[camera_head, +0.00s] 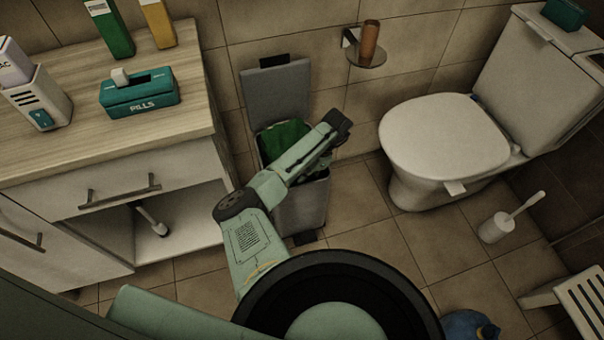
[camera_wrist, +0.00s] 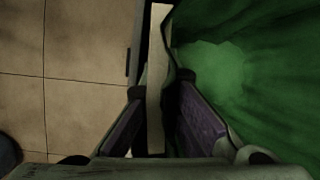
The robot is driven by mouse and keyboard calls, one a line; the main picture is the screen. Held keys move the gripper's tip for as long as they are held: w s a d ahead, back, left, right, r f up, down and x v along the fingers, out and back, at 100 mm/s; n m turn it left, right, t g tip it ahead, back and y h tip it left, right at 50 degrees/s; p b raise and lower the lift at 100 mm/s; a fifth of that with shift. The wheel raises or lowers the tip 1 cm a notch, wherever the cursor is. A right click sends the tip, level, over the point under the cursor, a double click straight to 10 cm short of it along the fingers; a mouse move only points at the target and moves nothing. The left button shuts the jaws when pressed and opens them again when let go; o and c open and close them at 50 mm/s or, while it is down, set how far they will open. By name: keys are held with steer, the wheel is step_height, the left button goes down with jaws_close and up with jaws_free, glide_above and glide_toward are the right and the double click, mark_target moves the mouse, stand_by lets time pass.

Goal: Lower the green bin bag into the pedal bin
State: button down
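The grey pedal bin (camera_head: 302,208) stands on the tiled floor with its lid (camera_head: 277,92) raised against the wall. The green bin bag (camera_head: 283,138) shows inside the bin's mouth, partly hidden by my arm. In the wrist view the bag (camera_wrist: 245,85) fills the right side, spread open with folds. My gripper (camera_wrist: 161,88) is at the bin's right edge in the head view, its fingers apart. The pale bin rim (camera_wrist: 158,60) runs between the two fingers, with the bag's edge close beside it. Whether the fingers touch the rim or bag is unclear.
A wooden-topped cabinet (camera_head: 110,125) stands left of the bin, with boxes on top. A toilet (camera_head: 440,140) and toilet brush (camera_head: 497,228) are on the right. A paper holder (camera_head: 366,55) juts from the wall. Floor between bin and toilet is clear.

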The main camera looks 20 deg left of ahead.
steer(key=shift+f+b, duration=0.45)
steer(key=shift+f, duration=0.7)
steer(key=c, duration=1.7)
jaws_free()
steer(key=shift+s, duration=0.1)
steer(key=shift+c, duration=0.7)
steer(key=o, duration=0.3)
steer(key=shift+d, duration=0.1)
steer(key=shift+o, duration=0.6)
steer(key=shift+d+f, duration=0.1)
